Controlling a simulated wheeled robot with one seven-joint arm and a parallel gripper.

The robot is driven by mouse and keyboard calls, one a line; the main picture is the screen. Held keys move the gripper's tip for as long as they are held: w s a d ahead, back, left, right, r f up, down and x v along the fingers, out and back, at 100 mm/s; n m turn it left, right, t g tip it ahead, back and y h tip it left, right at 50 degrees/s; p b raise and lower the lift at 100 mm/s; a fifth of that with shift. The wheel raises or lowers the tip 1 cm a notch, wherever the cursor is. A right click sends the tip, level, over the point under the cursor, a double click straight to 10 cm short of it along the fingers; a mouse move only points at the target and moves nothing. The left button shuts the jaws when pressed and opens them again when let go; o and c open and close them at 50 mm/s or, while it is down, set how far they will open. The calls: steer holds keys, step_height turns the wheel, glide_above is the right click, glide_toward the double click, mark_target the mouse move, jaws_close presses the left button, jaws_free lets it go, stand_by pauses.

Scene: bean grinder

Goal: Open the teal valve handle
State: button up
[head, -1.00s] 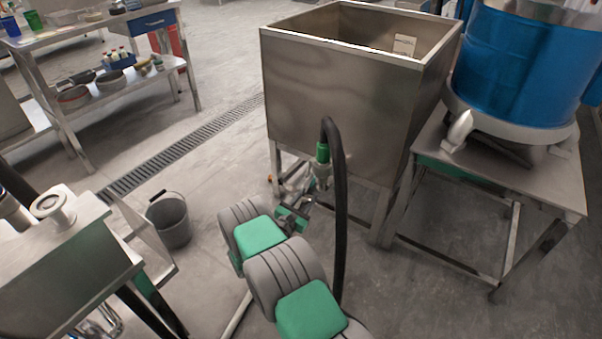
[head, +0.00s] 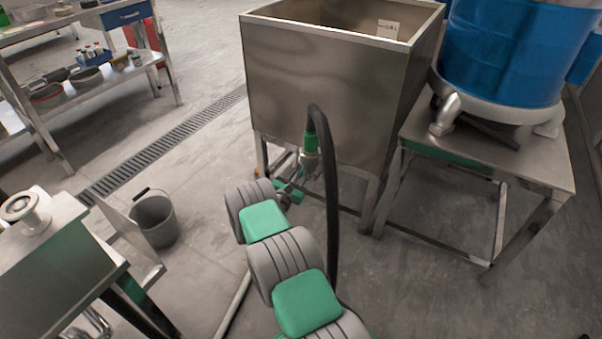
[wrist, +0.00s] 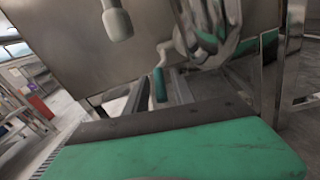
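The teal valve handle (wrist: 160,85) shows in the wrist view as a small upright teal grip on a bent grey lever, below the steel tank (wrist: 70,45). Blurred shiny metal parts (wrist: 207,28) lie just right of it; I cannot tell exactly what they are. In the head view the steel tank (head: 310,75) stands ahead, and my gripper (head: 294,187) is small and partly hidden below its front. A wide green part of my own arm fills the bottom of the wrist view. The fingertips are not clear, and no contact with the handle can be made out.
A blue drum (head: 500,60) stands on a steel table (head: 500,155) at right. A grey bucket (head: 156,222) stands on the floor at left. A floor drain (head: 165,145) runs behind it. A steel bench (head: 40,265) is at near left. Tank legs stand close to my arm.

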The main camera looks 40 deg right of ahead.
jaws_close()
stand_by(1.1)
